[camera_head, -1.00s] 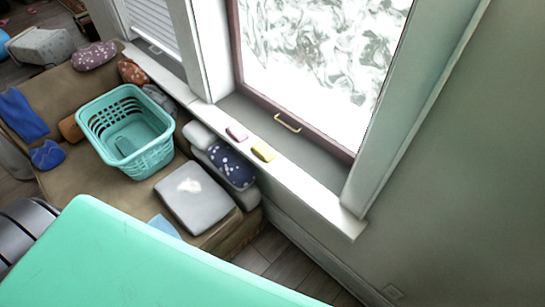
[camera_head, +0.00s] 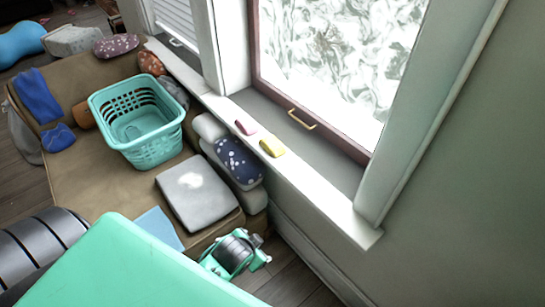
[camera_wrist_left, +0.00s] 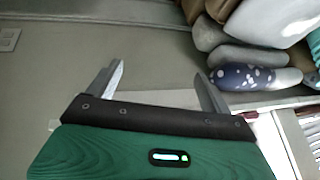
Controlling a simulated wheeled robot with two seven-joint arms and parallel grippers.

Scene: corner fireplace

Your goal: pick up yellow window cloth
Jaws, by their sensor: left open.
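The yellow window cloth (camera_head: 272,146) is a small yellow block-like piece lying on the white window sill in the head view, beside a pink piece of similar size (camera_head: 246,127). It does not show in the left wrist view. My left gripper (camera_wrist_left: 160,72) is open in the left wrist view, with nothing between its two fingers. In the head view a teal and black part of my arm shows low beside the sofa, below and apart from the sill; its fingers cannot be made out there. My right gripper is in neither view.
A brown sofa (camera_head: 85,172) along the window wall holds a teal laundry basket (camera_head: 150,150), a grey cushion (camera_head: 205,205) and a spotted navy cushion (camera_head: 238,160) close to the sill. The window frame has a yellow handle (camera_head: 302,119). Bare wall stands at right.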

